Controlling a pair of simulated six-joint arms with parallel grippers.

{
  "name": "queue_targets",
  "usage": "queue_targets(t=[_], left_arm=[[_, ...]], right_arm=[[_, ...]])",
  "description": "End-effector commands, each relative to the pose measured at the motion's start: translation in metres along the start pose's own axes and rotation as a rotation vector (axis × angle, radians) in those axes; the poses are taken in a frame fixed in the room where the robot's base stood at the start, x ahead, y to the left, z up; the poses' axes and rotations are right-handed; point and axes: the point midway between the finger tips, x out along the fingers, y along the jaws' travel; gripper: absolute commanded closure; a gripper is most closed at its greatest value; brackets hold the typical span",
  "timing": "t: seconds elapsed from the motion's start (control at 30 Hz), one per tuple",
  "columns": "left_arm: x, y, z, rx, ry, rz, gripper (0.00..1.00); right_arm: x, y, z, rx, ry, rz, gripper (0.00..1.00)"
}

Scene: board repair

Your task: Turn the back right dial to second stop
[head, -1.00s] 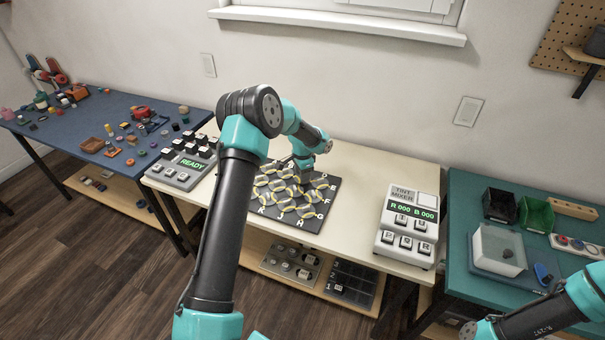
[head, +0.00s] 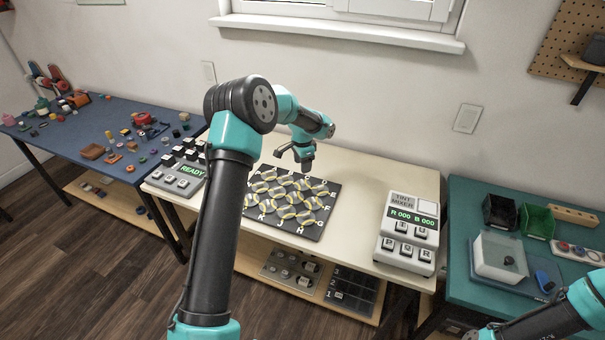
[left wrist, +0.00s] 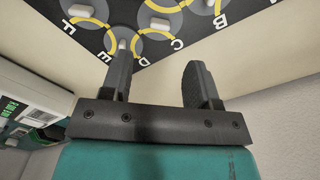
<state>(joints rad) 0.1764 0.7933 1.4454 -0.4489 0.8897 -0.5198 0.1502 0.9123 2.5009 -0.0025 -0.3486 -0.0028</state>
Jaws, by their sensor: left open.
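The dark board (head: 252,226) on the cream table carries several round grey dials with yellow arcs and pale handles, with letters along its edges. The back right dial (head: 319,189) is at the board's far right corner. In the left wrist view the corner dial (left wrist: 122,45) shows beyond one fingertip, partly hidden by it. Its exact stop is too small to tell. My left gripper (head: 303,161) is open and empty, above the board's back edge, apart from the dials. It also shows in the left wrist view (left wrist: 157,58). My right gripper is out of frame.
A grey READY console (head: 180,172) stands left of the board, and a tint mixer (head: 408,232) stands to the right. The table between board and mixer is clear. A shelf (head: 250,263) below holds panels. My left forearm crosses in front of the board's left side.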

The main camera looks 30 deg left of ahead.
Motion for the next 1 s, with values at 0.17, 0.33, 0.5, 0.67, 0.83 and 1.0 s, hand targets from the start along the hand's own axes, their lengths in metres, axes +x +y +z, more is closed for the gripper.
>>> queue_targets(t=[0.17, 0.33, 0.5, 0.67, 0.83, 1.0], left_arm=[[-0.036, -0.001, 0.0, 0.0, 0.002, -0.003, 0.45], [-0.066, 0.0, 0.0, 0.0, 0.001, -0.001, 0.45], [-0.085, -0.001, 0.0, -0.001, 0.001, -0.002, 0.45], [-0.089, 0.0, 0.0, 0.0, -0.001, 0.0, 0.45], [-0.089, 0.0, 0.0, 0.0, -0.001, 0.0, 0.45], [-0.089, 0.0, 0.0, 0.0, -0.001, 0.0, 0.45]], right_arm=[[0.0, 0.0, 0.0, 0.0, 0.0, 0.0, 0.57], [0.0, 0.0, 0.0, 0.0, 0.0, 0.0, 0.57], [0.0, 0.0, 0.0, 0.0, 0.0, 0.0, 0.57], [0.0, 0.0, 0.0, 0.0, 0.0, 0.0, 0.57], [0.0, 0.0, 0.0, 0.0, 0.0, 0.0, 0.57], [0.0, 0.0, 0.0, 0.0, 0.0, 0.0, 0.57]])
